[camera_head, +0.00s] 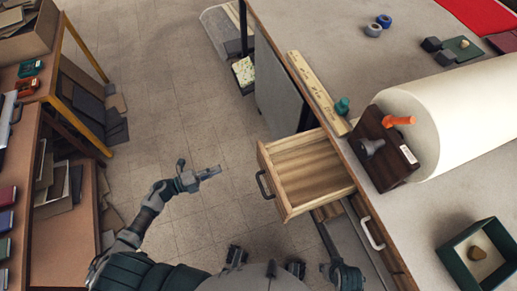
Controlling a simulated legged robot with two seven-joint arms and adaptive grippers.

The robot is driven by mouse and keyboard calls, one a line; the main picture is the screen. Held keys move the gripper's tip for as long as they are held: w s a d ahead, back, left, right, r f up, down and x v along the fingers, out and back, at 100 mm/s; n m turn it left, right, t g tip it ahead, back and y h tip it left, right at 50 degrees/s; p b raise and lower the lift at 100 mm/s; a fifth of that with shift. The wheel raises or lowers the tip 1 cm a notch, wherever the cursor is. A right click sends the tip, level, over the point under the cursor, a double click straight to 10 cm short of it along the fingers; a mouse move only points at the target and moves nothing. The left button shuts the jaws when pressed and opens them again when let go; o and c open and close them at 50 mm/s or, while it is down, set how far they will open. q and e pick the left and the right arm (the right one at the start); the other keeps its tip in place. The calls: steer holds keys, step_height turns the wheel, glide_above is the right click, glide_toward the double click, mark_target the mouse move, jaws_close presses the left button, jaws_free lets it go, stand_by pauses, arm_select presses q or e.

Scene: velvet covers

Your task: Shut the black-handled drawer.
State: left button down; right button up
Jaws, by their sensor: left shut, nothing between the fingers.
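The black-handled drawer (304,174) is a pale wooden box, pulled well out of the workbench's side. Its inside looks empty. Its black handle (263,184) is on the front panel, which faces left. My left gripper (213,172) is shut and empty, left of the handle, with its fingers pointing right toward the drawer front. A clear gap of floor shows between them. Dark parts of my right arm show at the bottom edge, below the drawer; its fingers cannot be made out.
A pale-handled drawer front (373,233) is below and right of the open drawer. The workbench (430,200) carries a white roll (455,115), a dark block device (382,150), a ruler (314,88) and a green tray (478,255). Shelves (75,215) stand left. Tiled floor between is clear.

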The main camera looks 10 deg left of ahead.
mark_target(258, 156)
arm_select(q)
steer(key=shift+m+g+h, duration=0.4)
steer(key=shift+m+g, duration=0.1)
steer(key=shift+m, duration=0.2)
steer(key=x, duration=0.9)
steer(key=r+x, duration=0.1)
steer(key=x, duration=0.3)
steer(key=shift+d, duration=0.5)
steer(key=shift+w+d, duration=0.2)
steer(key=shift+d, duration=0.25)
arm_select(e)
steer(key=shift+v, duration=0.95)
arm_select(q)
steer(key=shift+a, duration=0.15)
arm_select(e)
steer(key=shift+w+a, duration=0.1)
steer(key=shift+w, duration=0.1)
arm_select(q)
steer(key=shift+w, duration=0.1)
